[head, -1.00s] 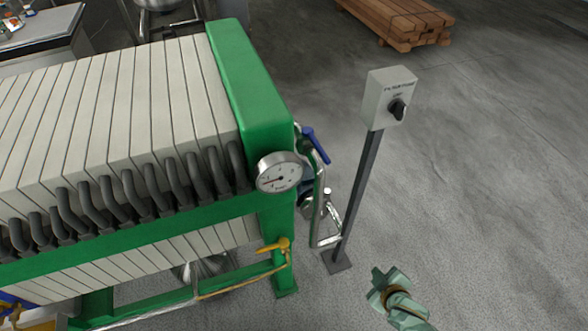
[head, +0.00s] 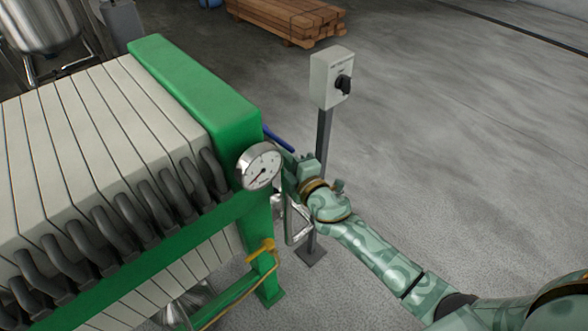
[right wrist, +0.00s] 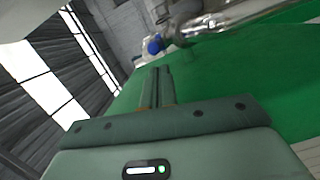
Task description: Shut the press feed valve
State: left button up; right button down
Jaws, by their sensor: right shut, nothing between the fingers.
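The green filter press (head: 190,85) fills the left of the head view. A blue valve lever (head: 277,139) slants out behind its near right corner, beside a metal pipe; the valve body is mostly hidden. In the right wrist view a blue round part (right wrist: 153,45) shows in front of a shiny pipe (right wrist: 215,28), beyond my fingertips. My right gripper (head: 290,166) is shut and empty, just below and right of the blue lever; I cannot tell whether it touches. It also shows in the right wrist view (right wrist: 157,82). My left gripper is out of view.
A round gauge (head: 260,166) sits on the press corner, with a yellow valve handle (head: 262,248) below. A switch box (head: 331,77) on a post stands close behind my right gripper. Timber (head: 287,17) lies at the back. Floor to the right is clear.

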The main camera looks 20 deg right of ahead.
aim_at(278, 140)
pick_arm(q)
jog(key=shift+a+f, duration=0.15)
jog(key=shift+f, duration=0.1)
pick_arm(e)
jog(key=shift+w+a+f, duration=0.1)
jog(key=shift+w+a, duration=0.05)
jog(key=shift+w, duration=1.15)
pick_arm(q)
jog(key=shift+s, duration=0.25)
pick_arm(e)
jog(key=shift+d+n+y, duration=0.4)
jog(key=shift+d, duration=0.05)
